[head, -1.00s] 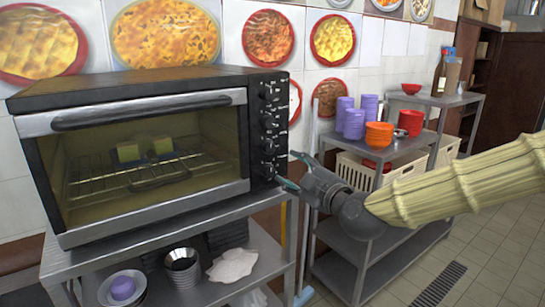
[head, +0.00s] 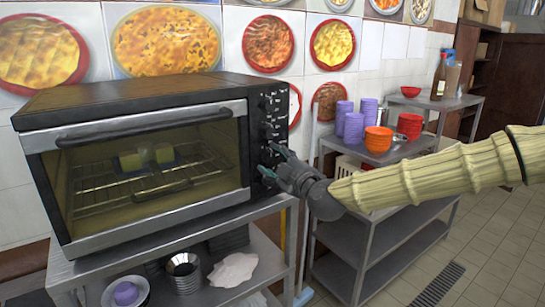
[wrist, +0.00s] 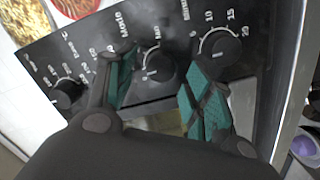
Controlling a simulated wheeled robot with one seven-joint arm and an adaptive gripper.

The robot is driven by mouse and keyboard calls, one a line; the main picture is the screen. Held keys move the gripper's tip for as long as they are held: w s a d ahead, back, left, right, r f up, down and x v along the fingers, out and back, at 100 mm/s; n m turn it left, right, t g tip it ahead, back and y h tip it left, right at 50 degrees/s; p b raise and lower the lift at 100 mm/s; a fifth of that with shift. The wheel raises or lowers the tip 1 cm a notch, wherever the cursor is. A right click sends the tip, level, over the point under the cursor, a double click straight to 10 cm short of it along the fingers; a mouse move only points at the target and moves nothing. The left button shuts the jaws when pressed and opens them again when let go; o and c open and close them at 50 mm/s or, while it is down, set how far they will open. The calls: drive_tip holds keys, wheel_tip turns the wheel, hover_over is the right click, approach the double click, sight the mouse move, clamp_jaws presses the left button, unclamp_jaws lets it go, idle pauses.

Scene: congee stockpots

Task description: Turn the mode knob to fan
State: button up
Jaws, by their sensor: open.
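The black toaster oven (head: 145,95) has a column of knobs on its right front panel. In the wrist view the mode knob (wrist: 154,70) is a round black dial with a light pointer line, beneath partly readable lettering. My gripper (wrist: 157,60) is open, with one teal-padded finger on each side of this knob. I cannot tell whether either finger touches it. In the head view my gripper (head: 271,161) is at the lower part of the panel and hides the knob there. The knob's setting and the fan mark are too unclear to read.
In the wrist view a timer knob (wrist: 218,46) is close beside the right finger, and another knob (wrist: 68,95) is left of the left finger. The oven stands on a metal table (head: 75,270). A shelf with bowls (head: 378,138) stands to the right.

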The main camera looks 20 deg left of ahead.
drive_tip(key=shift+w+a, duration=0.45)
drive_tip(key=shift+a, duration=0.05)
drive_tip(key=c, duration=1)
